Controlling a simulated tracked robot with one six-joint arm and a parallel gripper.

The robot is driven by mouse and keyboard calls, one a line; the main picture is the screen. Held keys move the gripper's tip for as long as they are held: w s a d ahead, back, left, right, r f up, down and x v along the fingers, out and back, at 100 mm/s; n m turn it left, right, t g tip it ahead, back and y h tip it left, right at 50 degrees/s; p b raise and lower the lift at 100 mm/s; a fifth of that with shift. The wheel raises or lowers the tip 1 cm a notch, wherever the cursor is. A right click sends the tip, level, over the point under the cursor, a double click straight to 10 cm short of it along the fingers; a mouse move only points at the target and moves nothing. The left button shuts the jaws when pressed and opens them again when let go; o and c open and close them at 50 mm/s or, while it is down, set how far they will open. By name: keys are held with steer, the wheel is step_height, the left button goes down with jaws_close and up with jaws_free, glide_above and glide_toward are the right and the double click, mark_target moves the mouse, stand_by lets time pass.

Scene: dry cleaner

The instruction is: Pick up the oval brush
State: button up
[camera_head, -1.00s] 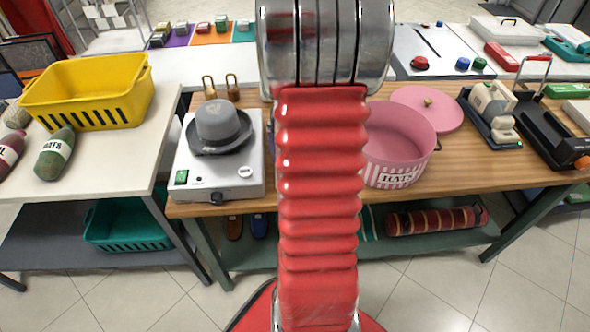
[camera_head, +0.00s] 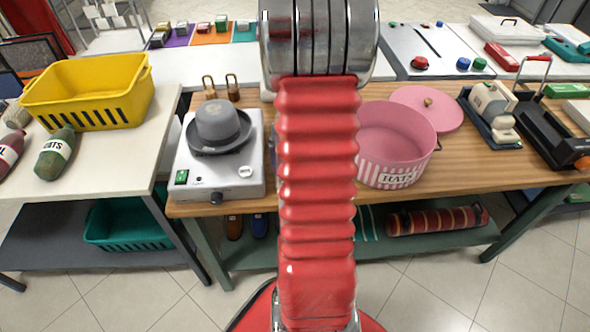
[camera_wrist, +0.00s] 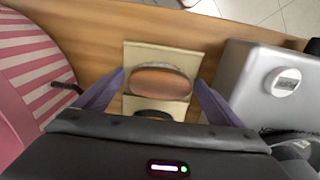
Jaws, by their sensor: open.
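The oval brush (camera_wrist: 160,80), brown with a lighter rim, lies on a cream mat (camera_wrist: 133,57) on the wooden bench in the wrist view. My gripper (camera_wrist: 160,76) is open, with one purple finger on each side of the brush in the picture. It holds nothing, and I cannot tell how far above the brush it is. A second, darker oval object (camera_wrist: 153,114) lies below the brush in the picture, partly hidden by my gripper. In the head view my red arm hides the brush and mat.
A pink striped hat box (camera_head: 395,150) stands on the bench on one side of the brush. A silver device (camera_head: 220,178) bearing a grey hat (camera_head: 217,122) stands on the other side. The pink lid (camera_head: 427,108) lies behind the box.

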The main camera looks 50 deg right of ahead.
steer(key=shift+c, duration=0.2)
steer(key=c, duration=1.1)
steer(key=shift+r, duration=0.1)
steer(key=shift+c, duration=0.2)
step_height(320, 180, up, 10)
steer(key=shift+f, duration=0.1)
stand_by(0.4)
steer(key=o, duration=0.6)
steer(key=shift+c, duration=0.2)
steer(key=c, duration=0.4)
